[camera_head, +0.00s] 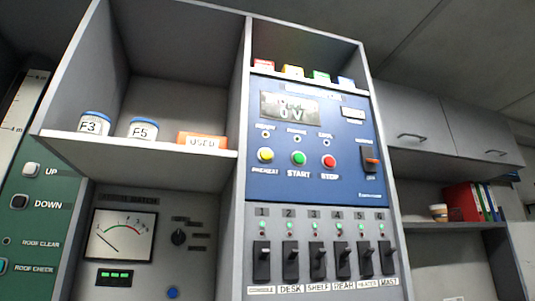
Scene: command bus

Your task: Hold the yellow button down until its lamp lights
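The yellow button (265,155) is on the left of the blue panel (345,185), above the label PREHEAT. A small round lamp (265,134) is above it; it shows no clear glow, but it is too small to be sure. The green START button (298,158) and the red STOP button (329,161) are to its right. A display (290,108) above reads 0 V on its lower line. My gripper is not in view, and nothing covers the yellow button.
Below the panel is a row of black switches (262,261) with small lamps. Left are a shelf (140,146) with two jars and an orange USED box (202,141), and a dial meter (121,235).

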